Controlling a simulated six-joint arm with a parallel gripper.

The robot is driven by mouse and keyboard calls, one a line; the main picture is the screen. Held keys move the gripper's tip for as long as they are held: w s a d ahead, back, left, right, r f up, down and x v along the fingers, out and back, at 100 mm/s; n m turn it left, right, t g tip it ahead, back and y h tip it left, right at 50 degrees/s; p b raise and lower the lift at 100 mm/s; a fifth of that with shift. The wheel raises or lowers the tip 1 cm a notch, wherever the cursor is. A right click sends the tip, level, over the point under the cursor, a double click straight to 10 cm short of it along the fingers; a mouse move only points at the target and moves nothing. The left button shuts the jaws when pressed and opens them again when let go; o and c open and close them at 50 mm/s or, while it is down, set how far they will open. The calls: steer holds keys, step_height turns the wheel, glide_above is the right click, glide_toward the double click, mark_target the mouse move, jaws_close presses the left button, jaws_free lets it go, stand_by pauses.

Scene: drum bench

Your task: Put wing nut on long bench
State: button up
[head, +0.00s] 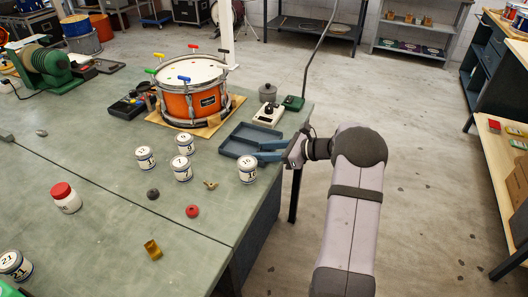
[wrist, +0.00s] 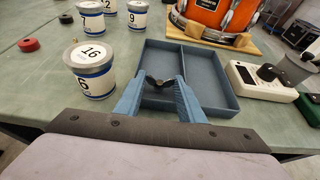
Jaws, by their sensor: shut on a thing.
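My gripper (head: 262,154) is over the blue-grey divided tray at the right edge of the long green-topped bench (head: 110,165). In the wrist view its blue fingers (wrist: 158,84) are closed around a small dark thing with a winged outline, the wing nut (wrist: 157,82). The fingers hide part of it. In the head view the held wing nut cannot be made out. The fingertips show against the tray; their exact height above it is hard to tell.
The divided tray (wrist: 215,112) is close under the fingers. A can marked 16 (wrist: 91,72) stands just left of them. Several other cans, a red knob (head: 192,211) and a small brass piece (head: 210,185) are on the bench. An orange drum (head: 193,104) stands behind. The bench's middle front has free room.

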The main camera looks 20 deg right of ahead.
steer(key=shift+s+a+f+b, duration=0.1)
steer(key=shift+s+f+b, duration=0.1)
steer(key=shift+f+b, duration=0.3)
steer(key=shift+s+f+b, duration=0.15)
steer(key=shift+f+b, duration=0.25)
steer(key=shift+f, duration=0.2)
steer(key=o, duration=1.1)
steer(key=shift+s+d+r, duration=0.25)
steer(key=shift+d+r, duration=0.05)
steer(key=shift+d, duration=0.3)
steer(key=shift+s+d+r, duration=0.25)
steer(key=shift+d+r, duration=0.05)
steer(key=shift+d, duration=0.25)
steer(key=s+d+r, duration=0.1)
steer(key=r, duration=0.1)
steer(key=s+d+r, duration=0.2)
steer(key=shift+s+d, duration=0.2)
steer(key=shift+s, duration=0.1)
